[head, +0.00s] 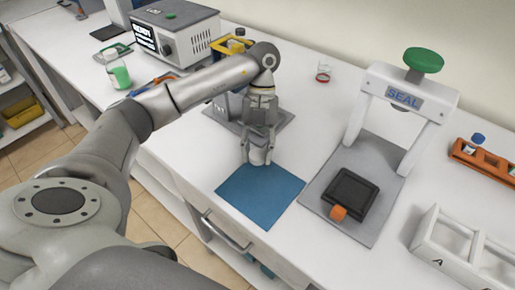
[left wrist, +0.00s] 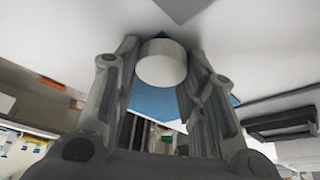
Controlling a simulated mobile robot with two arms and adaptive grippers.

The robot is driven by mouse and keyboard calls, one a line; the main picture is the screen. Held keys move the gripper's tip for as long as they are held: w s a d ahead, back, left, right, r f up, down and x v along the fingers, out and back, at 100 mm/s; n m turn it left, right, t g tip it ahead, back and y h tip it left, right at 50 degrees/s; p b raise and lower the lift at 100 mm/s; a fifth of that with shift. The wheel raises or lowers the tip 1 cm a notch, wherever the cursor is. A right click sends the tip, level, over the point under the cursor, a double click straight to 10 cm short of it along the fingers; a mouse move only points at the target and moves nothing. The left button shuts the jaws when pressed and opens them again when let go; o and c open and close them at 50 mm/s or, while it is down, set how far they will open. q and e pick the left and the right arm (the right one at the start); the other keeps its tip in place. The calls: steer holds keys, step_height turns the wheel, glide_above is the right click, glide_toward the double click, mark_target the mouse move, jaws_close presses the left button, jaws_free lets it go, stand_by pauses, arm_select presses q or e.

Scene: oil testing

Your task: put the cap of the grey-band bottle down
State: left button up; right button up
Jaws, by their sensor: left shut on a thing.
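My left gripper (head: 258,150) is shut on a white round cap (head: 259,156). The cap also shows in the left wrist view (left wrist: 161,63), between the two fingers (left wrist: 160,80). In the head view the gripper points down at the back left edge of a blue mat (head: 262,196). I cannot tell whether the cap touches the mat or hangs just above it. No bottle that I can make out as the grey-band one shows. My right gripper is not in view.
A press marked SEAL (head: 402,95) with a green knob stands right of the mat, its grey base (head: 318,193) holding a black block. A white rack (head: 468,245) and an orange rack (head: 485,163) stand further right. A grey instrument (head: 180,32) and green-filled bottle (head: 119,75) stand back left.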

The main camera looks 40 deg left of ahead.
arm_select(q)
steer(key=shift+f, duration=0.1)
steer(key=o, duration=0.7)
